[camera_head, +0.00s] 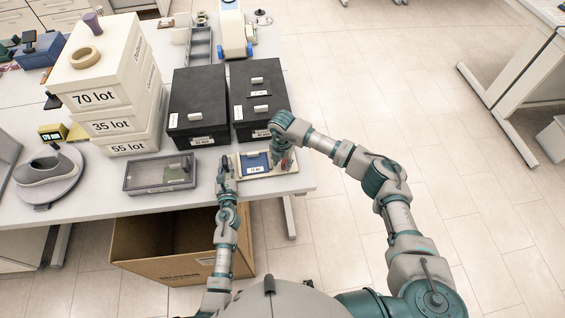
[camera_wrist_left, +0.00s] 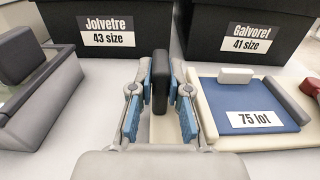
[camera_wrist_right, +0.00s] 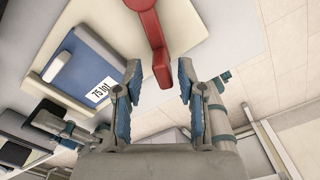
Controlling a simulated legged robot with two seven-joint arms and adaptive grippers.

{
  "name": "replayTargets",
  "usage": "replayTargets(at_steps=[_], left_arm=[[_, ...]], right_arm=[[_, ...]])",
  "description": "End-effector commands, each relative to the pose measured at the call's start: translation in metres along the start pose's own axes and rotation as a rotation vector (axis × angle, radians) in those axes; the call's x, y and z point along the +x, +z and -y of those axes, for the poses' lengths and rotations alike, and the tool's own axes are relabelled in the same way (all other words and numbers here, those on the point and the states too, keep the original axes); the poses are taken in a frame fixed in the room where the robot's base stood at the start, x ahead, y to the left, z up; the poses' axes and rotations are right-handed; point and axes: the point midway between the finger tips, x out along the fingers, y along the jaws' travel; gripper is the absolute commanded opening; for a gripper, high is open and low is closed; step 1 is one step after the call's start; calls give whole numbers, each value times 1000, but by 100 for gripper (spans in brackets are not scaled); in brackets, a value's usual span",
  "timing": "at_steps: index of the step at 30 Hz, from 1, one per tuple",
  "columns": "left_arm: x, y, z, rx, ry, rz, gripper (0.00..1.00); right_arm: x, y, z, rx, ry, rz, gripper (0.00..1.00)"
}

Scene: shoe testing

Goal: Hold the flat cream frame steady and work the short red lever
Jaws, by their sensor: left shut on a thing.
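The flat cream frame (camera_head: 241,172) lies on the table near its front edge, with a blue panel labelled "75 lot" (camera_wrist_left: 253,119) in it. My left gripper (camera_head: 226,170) is at the frame's left side, its fingers shut on a dark upright grip (camera_wrist_left: 160,80). The short red lever (camera_wrist_right: 150,40) is at the frame's right side; in the head view my right gripper partly hides it. My right gripper (camera_wrist_right: 157,82) is open, with the lever's end between its spread fingertips. I see gaps on both sides of the lever.
Two black shoe boxes (camera_head: 198,100) stand behind the frame. A grey clear-topped case (camera_head: 160,174) lies to the left. Stacked cream boxes (camera_head: 105,90) are farther left. An open cardboard box (camera_head: 175,245) is below the table edge.

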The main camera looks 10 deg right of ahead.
Motion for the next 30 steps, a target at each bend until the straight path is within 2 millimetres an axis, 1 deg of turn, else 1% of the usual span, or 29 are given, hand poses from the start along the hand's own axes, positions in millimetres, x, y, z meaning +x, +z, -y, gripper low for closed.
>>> replayTargets(at_steps=[5,9,12,15,20,27,28,29,30], left_arm=[[0,1,1,-1,-2,1,0],[0,1,1,-1,-3,1,0],[0,1,2,-1,-3,1,0],[0,1,2,-1,-3,1,0],[0,1,2,-2,-3,1,0],[0,1,2,-1,-3,1,0],[0,1,2,-1,-3,1,0],[0,1,2,-1,-3,1,0],[0,1,2,-1,-3,1,0]], right_arm=[[-33,2,-1,-1,4,3,40],[-65,2,-1,1,2,2,40],[-85,3,0,1,0,2,40],[-100,4,0,3,-1,2,40],[-111,3,0,3,-1,0,40],[-112,3,0,3,-2,-1,40],[-112,3,0,3,-2,-1,37],[-112,3,0,4,-2,-1,30],[-111,3,1,8,1,-6,20]])
